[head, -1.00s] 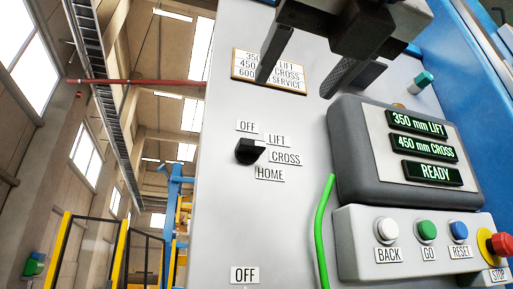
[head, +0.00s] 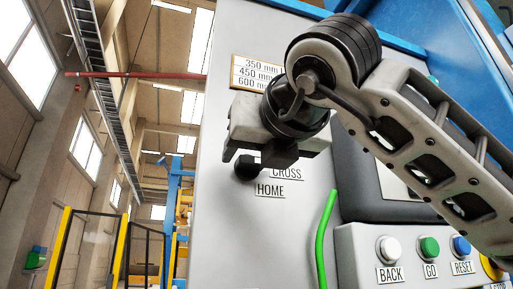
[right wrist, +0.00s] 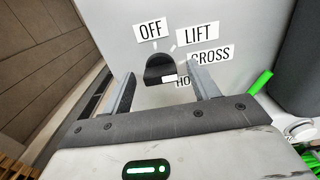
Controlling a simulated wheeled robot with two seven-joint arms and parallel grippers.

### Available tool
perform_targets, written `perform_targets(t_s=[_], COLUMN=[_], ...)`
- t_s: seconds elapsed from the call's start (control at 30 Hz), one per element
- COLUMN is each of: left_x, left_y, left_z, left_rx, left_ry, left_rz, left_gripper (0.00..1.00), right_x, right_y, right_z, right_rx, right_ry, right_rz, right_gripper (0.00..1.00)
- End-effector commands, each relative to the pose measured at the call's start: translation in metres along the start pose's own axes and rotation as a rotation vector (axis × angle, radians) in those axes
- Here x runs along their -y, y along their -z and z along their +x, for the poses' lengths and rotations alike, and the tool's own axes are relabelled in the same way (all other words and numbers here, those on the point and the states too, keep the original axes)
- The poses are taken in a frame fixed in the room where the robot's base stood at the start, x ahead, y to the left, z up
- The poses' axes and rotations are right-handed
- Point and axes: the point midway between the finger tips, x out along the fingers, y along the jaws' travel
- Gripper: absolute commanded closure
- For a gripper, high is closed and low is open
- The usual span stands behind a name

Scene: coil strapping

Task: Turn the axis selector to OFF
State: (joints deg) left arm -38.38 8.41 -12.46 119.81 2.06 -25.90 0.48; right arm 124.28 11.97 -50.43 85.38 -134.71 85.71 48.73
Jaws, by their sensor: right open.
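The axis selector is a small black knob (head: 247,168) on the grey panel (head: 225,230); it also shows in the right wrist view (right wrist: 160,68). Labels OFF (right wrist: 150,30), LIFT, CROSS and HOME (head: 270,190) fan around it. A pale patch shows at the knob's lower right edge; I cannot tell its exact setting. My right gripper (head: 256,158) is at the knob in the head view. In the right wrist view its open fingers (right wrist: 162,74) stand to either side of the knob, with gaps visible. OFF and LIFT are hidden in the head view. My left gripper is out of view.
A green cable (head: 326,240) runs down the panel right of the knob. A button box with white BACK (head: 389,247), green GO (head: 429,247) and blue RESET (head: 461,246) buttons sits lower right. The dark display housing (head: 360,195) is mostly covered by my right arm.

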Motion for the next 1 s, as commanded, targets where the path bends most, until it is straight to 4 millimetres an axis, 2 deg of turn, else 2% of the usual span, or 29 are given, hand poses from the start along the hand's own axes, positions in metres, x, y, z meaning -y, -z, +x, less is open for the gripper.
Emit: perform_targets(t_s=[0.17, 0.23, 0.33, 0.37, 0.73, 1.0], left_x=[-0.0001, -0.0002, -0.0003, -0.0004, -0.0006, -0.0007], left_y=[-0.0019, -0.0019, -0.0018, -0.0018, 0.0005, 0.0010], left_z=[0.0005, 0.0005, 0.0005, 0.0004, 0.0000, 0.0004], left_rx=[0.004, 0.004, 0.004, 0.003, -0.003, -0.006], left_ry=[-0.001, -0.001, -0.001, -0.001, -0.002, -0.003], left_rz=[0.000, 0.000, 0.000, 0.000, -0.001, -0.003], left_gripper=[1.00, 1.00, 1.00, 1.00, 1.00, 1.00], right_x=[0.0000, 0.0000, 0.0001, 0.0001, 0.0003, -0.0005], right_y=[0.0005, 0.0005, 0.0004, 0.0004, 0.0004, 0.0005], right_z=[0.0002, 0.0001, 0.0000, 0.0000, -0.0003, -0.0004], right_rx=[-0.001, -0.001, -0.001, -0.001, -0.002, -0.001], right_ry=[0.000, 0.000, 0.000, 0.000, 0.001, 0.002], right_rz=[0.000, 0.000, 0.000, 0.000, -0.046, -0.219], right_gripper=[0.40, 0.54, 0.82, 0.85, 0.85, 0.85])
